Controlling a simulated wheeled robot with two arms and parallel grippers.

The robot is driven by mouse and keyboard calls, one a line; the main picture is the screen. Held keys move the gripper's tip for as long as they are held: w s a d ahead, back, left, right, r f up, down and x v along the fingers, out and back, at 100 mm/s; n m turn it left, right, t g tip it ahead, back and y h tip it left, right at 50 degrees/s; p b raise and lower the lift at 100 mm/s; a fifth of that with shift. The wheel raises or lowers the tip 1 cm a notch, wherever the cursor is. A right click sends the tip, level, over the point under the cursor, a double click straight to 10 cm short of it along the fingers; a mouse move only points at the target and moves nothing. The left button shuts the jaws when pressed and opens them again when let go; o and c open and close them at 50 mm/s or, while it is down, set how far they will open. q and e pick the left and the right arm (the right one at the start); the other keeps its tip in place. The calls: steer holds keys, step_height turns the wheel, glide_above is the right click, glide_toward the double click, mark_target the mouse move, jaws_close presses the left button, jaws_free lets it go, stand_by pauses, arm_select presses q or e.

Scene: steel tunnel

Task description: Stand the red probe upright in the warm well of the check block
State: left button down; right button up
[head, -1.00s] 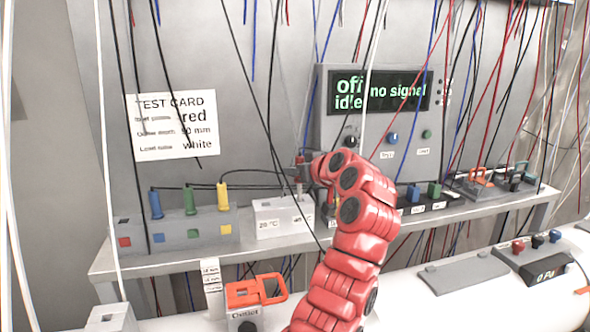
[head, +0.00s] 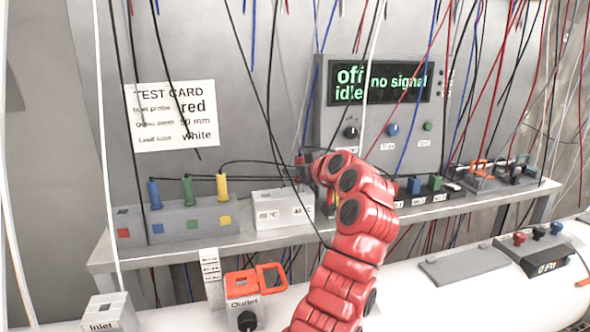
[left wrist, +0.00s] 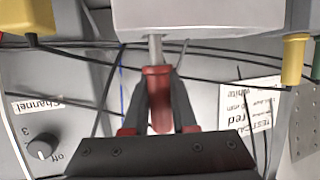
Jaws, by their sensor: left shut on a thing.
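The red probe (left wrist: 159,95) is held in my left gripper (left wrist: 160,100), which is shut on it. In the left wrist view its metal shaft (left wrist: 155,48) reaches the edge of the pale check block (left wrist: 200,18); I cannot tell if the tip is inside a well. In the head view the probe's red top (head: 300,159) shows at my left gripper (head: 307,172), over the right end of the check block (head: 283,222). The block has a temperature label at each end, the right one partly unreadable. Its right well is hidden by the gripper. My right gripper is not in view.
A grey rack (head: 175,240) with blue, green and yellow probes stands left of the block. A meter (head: 380,115) reading "off", "idle", "no signal" stands behind. Thin cables hang across the space. An orange-framed outlet box (head: 243,285) is below the shelf.

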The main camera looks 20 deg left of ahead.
arm_select(q)
steer(key=shift+f+b, duration=0.55)
steer(key=shift+f, duration=0.6)
steer(key=c, duration=0.6)
jaws_free()
steer(key=shift+c, duration=0.2)
steer(key=shift+d, duration=0.1)
steer(key=b+v, duration=0.4)
steer(key=v, duration=1.3)
steer(key=shift+s, duration=0.1)
